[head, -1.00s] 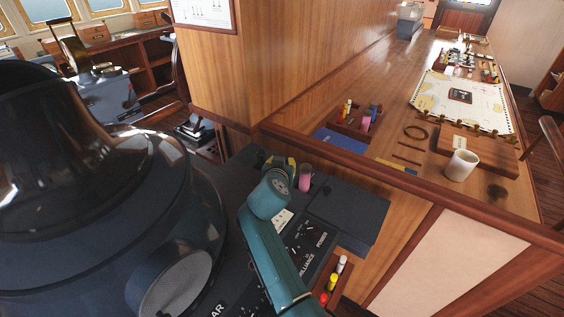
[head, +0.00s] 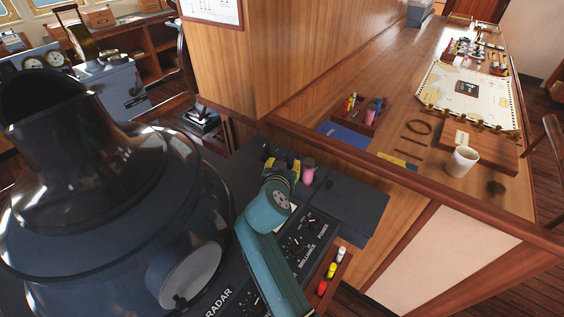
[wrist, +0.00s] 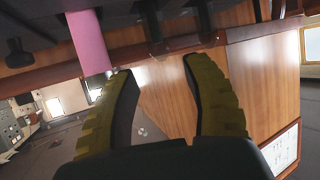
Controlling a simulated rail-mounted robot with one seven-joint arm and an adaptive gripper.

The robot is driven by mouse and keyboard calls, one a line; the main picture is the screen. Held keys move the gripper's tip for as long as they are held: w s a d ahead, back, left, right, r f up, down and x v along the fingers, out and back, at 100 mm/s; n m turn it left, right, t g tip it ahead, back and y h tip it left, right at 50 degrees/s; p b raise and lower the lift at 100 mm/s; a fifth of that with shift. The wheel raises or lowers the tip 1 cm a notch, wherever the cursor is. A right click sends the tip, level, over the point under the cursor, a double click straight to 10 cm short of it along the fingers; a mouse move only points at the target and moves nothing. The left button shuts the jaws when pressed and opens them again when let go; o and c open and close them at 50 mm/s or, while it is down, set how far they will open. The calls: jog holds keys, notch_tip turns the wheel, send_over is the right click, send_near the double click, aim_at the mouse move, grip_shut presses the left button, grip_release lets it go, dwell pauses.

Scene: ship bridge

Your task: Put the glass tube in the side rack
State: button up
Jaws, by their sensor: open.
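A pink tube (head: 308,171), which I take to be the glass tube, stands upright near the far edge of the dark radar console. It also shows in the wrist view (wrist: 88,42), where its lower end in the picture looks paler. My gripper (head: 281,162) is just left of it in the head view, with yellow-and-black fingers. In the wrist view my gripper (wrist: 157,65) is open and empty. The tube lies outside the jaws, beyond the left finger's tip. A small wooden rack (head: 345,262) on the console's right side holds white, yellow and red tubes.
A dark flat lid-like panel (head: 350,205) lies right of the tube. The wooden chart counter (head: 390,135) behind carries another small rack (head: 347,126) with coloured items, a white mug (head: 461,162) and a chart (head: 470,92). The large black radar hood (head: 90,170) fills the left.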

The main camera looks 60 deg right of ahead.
jog(key=v, duration=0.5)
dwell(0.4)
